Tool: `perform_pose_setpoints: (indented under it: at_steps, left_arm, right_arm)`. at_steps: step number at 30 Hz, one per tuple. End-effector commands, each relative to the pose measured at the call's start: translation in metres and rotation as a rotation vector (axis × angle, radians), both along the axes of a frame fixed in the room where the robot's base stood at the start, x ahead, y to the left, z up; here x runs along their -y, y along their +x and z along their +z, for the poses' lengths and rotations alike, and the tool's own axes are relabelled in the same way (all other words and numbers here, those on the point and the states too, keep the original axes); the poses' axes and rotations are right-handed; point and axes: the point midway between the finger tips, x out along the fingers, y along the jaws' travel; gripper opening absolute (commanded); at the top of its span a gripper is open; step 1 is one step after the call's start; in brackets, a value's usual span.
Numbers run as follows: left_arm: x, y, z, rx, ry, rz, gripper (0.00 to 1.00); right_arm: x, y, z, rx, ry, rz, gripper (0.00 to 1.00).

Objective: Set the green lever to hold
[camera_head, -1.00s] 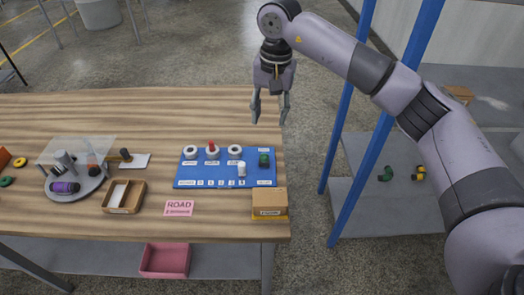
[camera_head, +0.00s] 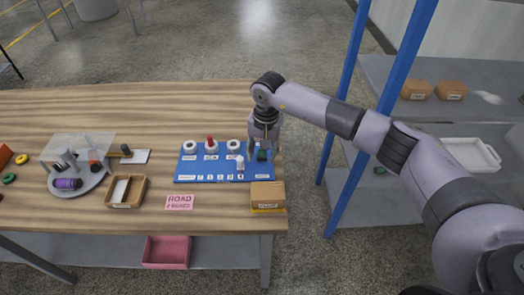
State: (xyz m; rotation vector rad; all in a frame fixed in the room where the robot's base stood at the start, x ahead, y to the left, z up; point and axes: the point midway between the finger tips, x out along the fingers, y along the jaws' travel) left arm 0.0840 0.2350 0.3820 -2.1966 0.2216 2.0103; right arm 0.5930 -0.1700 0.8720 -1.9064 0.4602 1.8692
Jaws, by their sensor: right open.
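The green lever (camera_head: 262,155) is a small green piece at the right end of the blue panel (camera_head: 215,178) on the wooden table. My right gripper (camera_head: 260,146) is open and points down right at the lever, with its fingers around or just behind it; I cannot tell whether they touch it. The panel also carries white round knobs, one with a red top (camera_head: 211,143), and a white upright piece (camera_head: 240,163). The panel's labels are too small to read. My left gripper is not in view.
A cardboard box (camera_head: 267,194) stands in front of the panel's right end. A pink sign (camera_head: 179,202), a wooden tray (camera_head: 142,191) and a round grey stand (camera_head: 90,186) lie to the left. Blue shelf posts (camera_head: 345,125) rise right of the table.

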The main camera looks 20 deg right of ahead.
Motion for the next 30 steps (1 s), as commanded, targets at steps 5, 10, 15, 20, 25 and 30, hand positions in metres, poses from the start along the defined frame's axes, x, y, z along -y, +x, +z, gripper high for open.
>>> perform_pose_setpoints:
  at_steps: [5,10,15,20,25,30]
  left_arm:
    - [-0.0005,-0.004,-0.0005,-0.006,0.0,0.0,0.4]
    - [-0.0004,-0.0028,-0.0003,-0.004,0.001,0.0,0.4]
    - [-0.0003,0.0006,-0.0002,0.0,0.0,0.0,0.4]
    - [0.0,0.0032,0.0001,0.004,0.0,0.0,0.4]
    - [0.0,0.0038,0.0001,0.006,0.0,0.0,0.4]
    - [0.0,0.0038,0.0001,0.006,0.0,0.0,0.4]
  right_arm:
    - [0.0,0.0001,-0.0003,0.0,0.0,0.0,0.42]
    - [0.0,0.0001,-0.0001,0.0,0.0,0.0,0.33]
    - [0.0001,0.0001,0.0001,0.0,0.0,-0.001,0.22]
    - [0.0001,0.0002,0.0002,0.0,0.0,-0.001,0.11]
    - [0.0001,0.0002,0.0003,0.001,0.0,-0.001,0.0]
    - [0.0001,0.0003,0.0003,0.001,0.0,-0.001,0.0]
